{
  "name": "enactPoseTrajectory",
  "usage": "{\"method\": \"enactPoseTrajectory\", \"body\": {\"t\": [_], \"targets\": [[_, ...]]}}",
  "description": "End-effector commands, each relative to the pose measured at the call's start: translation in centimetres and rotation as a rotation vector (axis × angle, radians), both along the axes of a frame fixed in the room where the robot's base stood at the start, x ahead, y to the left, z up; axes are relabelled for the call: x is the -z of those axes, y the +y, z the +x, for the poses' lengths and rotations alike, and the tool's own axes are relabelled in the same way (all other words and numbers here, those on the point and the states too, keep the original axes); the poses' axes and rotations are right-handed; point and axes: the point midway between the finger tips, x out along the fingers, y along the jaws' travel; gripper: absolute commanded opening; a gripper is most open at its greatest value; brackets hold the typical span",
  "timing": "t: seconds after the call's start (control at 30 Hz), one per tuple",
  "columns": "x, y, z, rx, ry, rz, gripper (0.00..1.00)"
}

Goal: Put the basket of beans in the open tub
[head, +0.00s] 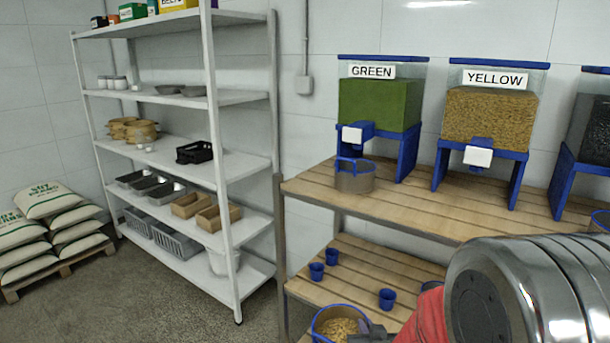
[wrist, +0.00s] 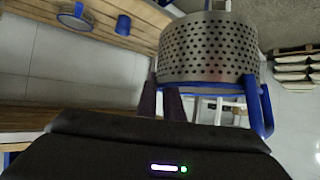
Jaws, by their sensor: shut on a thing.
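The basket of beans (head: 336,326), with a blue rim and tan-yellow beans, is at the bottom of the head view, in front of the lower wooden shelf. In the wrist view it is a perforated metal basket (wrist: 208,50) with a blue rim and handle, appearing upside down. My gripper (head: 366,332) is shut on it at its side; the dark fingers (wrist: 163,103) meet the blue rim in the wrist view. The basket's underside is out of the head view. A whitish tub (head: 222,262) stands on the rack's bottom shelf; I cannot tell whether it is the open tub.
A second blue-rimmed basket (head: 355,180) stands under the GREEN dispenser (head: 380,103), beside the YELLOW dispenser (head: 490,115). Several blue cups (head: 386,298) stand on the lower wooden shelf. A metal rack (head: 225,165) with trays and crates is left. Sacks (head: 50,225) lie on a pallet.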

Motion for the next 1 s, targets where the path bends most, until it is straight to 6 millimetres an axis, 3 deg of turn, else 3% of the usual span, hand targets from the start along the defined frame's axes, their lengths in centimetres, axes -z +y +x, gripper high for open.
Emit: {"method": "enactPoseTrajectory", "body": {"t": [0.23,0.63,1.0], "targets": [[0.8,-0.1,-0.1,0.001,0.001,0.000,0.00],[6.5,-0.1,-1.7,0.001,0.003,0.000,0.00],[7.1,-0.1,-1.9,0.001,-0.002,0.000,0.00]]}}
